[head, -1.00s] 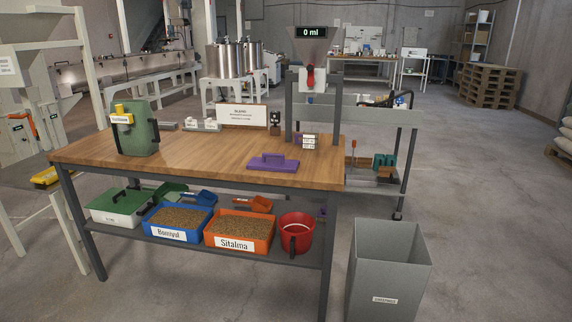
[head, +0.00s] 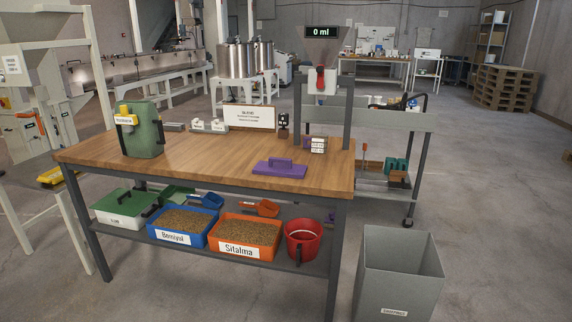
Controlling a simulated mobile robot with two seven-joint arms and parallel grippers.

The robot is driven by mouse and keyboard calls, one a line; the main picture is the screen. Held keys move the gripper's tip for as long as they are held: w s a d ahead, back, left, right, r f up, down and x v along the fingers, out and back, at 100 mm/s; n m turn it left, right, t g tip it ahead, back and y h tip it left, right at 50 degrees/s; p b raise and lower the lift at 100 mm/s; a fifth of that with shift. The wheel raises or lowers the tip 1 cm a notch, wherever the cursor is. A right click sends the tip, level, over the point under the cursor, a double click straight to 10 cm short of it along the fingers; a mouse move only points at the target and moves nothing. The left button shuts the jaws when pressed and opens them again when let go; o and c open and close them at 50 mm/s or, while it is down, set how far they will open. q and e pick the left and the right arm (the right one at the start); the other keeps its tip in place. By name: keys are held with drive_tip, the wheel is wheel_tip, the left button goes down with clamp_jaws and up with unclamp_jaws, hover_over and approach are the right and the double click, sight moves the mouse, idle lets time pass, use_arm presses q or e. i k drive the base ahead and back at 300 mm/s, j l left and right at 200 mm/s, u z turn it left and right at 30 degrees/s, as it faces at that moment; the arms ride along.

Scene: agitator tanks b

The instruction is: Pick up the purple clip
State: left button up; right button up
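A purple object (head: 279,168) with a raised handle-like bar lies flat on the wooden workbench (head: 215,160), near its front right edge. I cannot tell for sure which of the two is the clip.
Below are a blue bin (head: 172,239), an orange bin (head: 240,251) and a red bucket (head: 302,244). A grey waste bin (head: 395,280) stands on the floor at right, with open floor beyond.

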sight(271, 167)
drive_tip(key=i+l, duration=0.15)
drive_tip(key=i, duration=0.25)
drive_tip(key=i+l+z, duration=0.1)
drive_tip(key=i, duration=0.25)
drive_tip(key=i+l, duration=0.25)
drive_tip(key=i, duration=0.15)
drive_tip(key=z, duration=0.05)
